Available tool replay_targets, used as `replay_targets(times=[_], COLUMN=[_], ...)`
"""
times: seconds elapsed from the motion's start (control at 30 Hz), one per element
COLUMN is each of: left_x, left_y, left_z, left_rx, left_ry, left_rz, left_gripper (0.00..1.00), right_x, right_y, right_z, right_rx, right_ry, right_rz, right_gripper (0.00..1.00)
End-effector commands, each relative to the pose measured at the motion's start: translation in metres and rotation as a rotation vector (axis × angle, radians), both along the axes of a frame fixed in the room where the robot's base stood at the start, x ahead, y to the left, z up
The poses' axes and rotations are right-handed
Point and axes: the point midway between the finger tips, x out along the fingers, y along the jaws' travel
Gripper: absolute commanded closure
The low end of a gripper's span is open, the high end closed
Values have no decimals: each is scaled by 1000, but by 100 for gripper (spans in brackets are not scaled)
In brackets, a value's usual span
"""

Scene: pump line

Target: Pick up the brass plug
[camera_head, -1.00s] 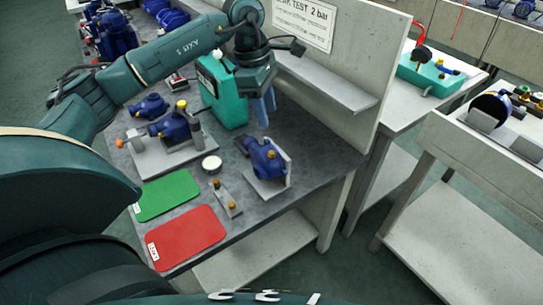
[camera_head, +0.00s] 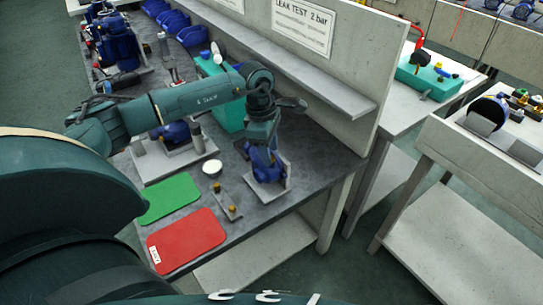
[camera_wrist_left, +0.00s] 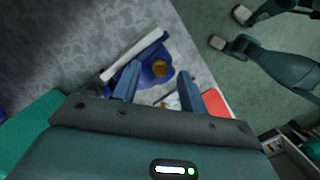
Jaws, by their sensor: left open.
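A blue pump (camera_head: 259,168) stands on a pale angled fixture (camera_head: 272,190) near the bench's right edge. A brass plug (camera_wrist_left: 159,68) shows on the pump in the left wrist view; in the head view my gripper hides it. My left gripper (camera_head: 263,150) is over the pump, pointing down. Its two blue fingers are apart, with nothing between them (camera_wrist_left: 158,84), and the plug appears just beyond their tips. A small grey strip (camera_head: 226,199) beside the fixture carries further brass pieces (camera_head: 232,209). My right gripper is not in view.
A red mat (camera_head: 187,240) and a green mat (camera_head: 170,198) lie at the bench's front left. A white round lid (camera_head: 212,167) lies left of the fixture. A teal box (camera_head: 222,110) and another pump on a plate (camera_head: 160,165) stand behind. A wall with a shelf (camera_head: 300,75) runs along the back.

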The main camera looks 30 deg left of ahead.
Motion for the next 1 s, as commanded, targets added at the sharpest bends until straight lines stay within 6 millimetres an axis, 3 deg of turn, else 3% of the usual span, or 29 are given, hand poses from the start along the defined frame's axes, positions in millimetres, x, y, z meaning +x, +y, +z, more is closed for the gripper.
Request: replay_targets(times=[0.3,0.8,1.0], left_x=[0,1,1], left_y=[-1,-1,-1], left_z=[-6,-6,-5], left_rx=[0,0,0], left_ry=[-2,-2,-2], left_rz=[0,0,0], left_gripper=[58,99,100], right_x=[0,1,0], right_y=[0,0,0], right_z=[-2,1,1], right_rx=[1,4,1], right_ry=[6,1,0], right_rz=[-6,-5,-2], right_gripper=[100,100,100])
